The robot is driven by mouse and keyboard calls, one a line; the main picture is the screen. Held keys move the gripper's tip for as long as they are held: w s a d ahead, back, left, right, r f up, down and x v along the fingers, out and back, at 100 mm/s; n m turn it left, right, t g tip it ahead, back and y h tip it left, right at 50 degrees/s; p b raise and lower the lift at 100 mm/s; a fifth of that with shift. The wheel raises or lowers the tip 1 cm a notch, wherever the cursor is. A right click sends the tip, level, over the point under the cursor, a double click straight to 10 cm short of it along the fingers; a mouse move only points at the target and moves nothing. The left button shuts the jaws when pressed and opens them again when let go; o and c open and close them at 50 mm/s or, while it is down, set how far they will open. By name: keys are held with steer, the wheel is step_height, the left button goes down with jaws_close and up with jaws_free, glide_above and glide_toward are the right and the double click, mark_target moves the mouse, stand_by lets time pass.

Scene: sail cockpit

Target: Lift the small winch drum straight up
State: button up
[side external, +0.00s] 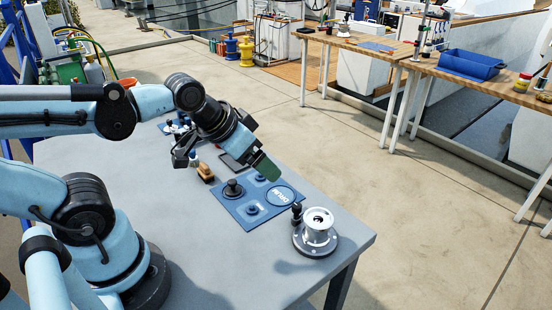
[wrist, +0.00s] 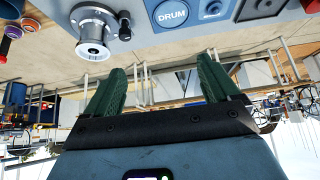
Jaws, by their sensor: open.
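The small winch drum (side external: 318,222) is a silver metal spool with an open top. It stands upright on a wide round flange near the table's front right corner. In the wrist view, the drum (wrist: 93,30) shows at the upper left. My gripper (side external: 266,168) is above the table, up and to the left of the drum, clear of it. Its two green fingers (wrist: 160,85) are spread apart with nothing between them in the wrist view.
A small black knobbed part (side external: 297,212) is close beside the drum. A blue mat (side external: 228,211) marked DRUM lies behind it, holding a dark knobbed piece (side external: 233,189). A brown-handled item (side external: 205,172) lies farther back. The grey table (side external: 190,255) is bare at front left.

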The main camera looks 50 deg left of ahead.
mark_target(319, 220)
steer(key=w+d+m+g+h, duration=0.2)
steer(key=w+d+m+g, duration=0.25)
steer(key=d+m, duration=0.5)
steer(key=shift+n, duration=0.45)
steer(key=shift+s+d+x, duration=0.15)
steer(key=shift+x, duration=1.9)
steer(key=shift+s+d+x, duration=0.15)
steer(key=shift+x, duration=1.9)
steer(key=shift+s+d+x, duration=0.15)
steer(key=shift+x, duration=1.9)
steer(key=c, duration=1.2)
steer(key=shift+r, duration=0.1)
